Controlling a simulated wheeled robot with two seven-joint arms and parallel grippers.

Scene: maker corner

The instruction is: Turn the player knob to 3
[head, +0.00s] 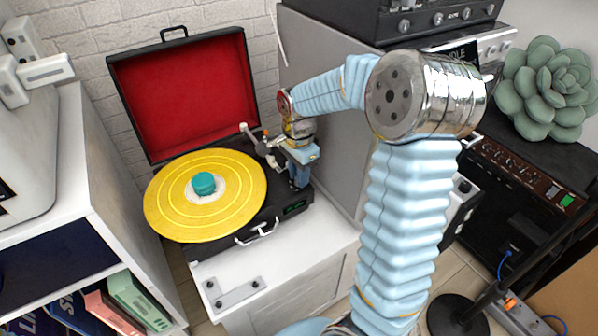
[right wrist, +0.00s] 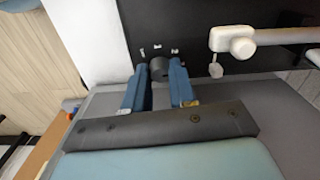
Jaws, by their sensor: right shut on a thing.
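The record player (head: 240,236) is a black case with its red-lined lid open. A yellow record (head: 245,190) with a teal piece (head: 203,183) at its centre lies on it. My right gripper (head: 299,184) reaches down to the player's right side. In the right wrist view its two blue fingers (right wrist: 160,88) are shut on a small dark knob (right wrist: 159,66). Small white marks stand around the knob's far side; I cannot read them or tell where the knob points. In the head view the knob is hidden by the gripper. My left gripper is not in view.
The tonearm (head: 256,143) stands close left of my right gripper; its white end (right wrist: 242,47) shows in the right wrist view. A grey cabinet side (head: 335,120) rises just right of the player. The white stand top (head: 290,262) is mostly bare in front, with a metal plate (head: 236,293).

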